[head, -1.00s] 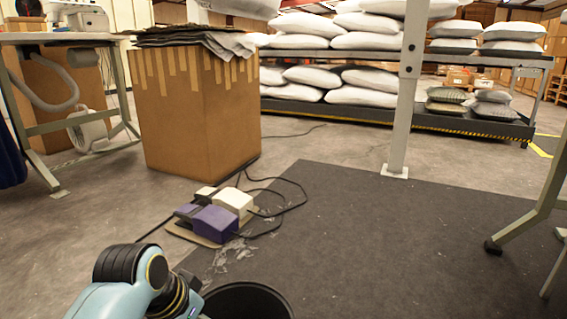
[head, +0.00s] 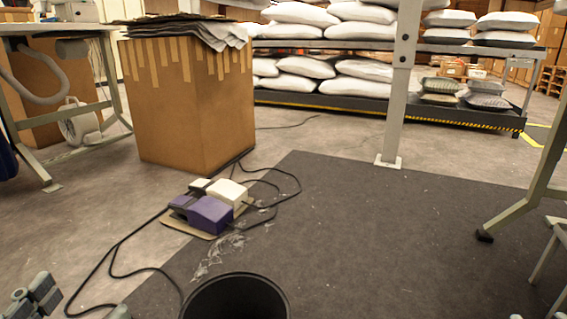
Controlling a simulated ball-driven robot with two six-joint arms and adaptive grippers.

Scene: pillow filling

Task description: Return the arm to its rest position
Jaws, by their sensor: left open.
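My left gripper (head: 78,303) is at the bottom left corner of the head view. Its grey finger parts show at the frame's edge, spread apart with nothing seen between them. The rest of my left arm is out of the picture.
A black round open container (head: 236,297) stands at the bottom, right of my left gripper. Purple and white foot pedals (head: 207,208) with black cables lie beyond it. A cardboard box (head: 192,110) stands behind, topped with grey sheets (head: 188,30). The dark mat (head: 380,240) is largely clear.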

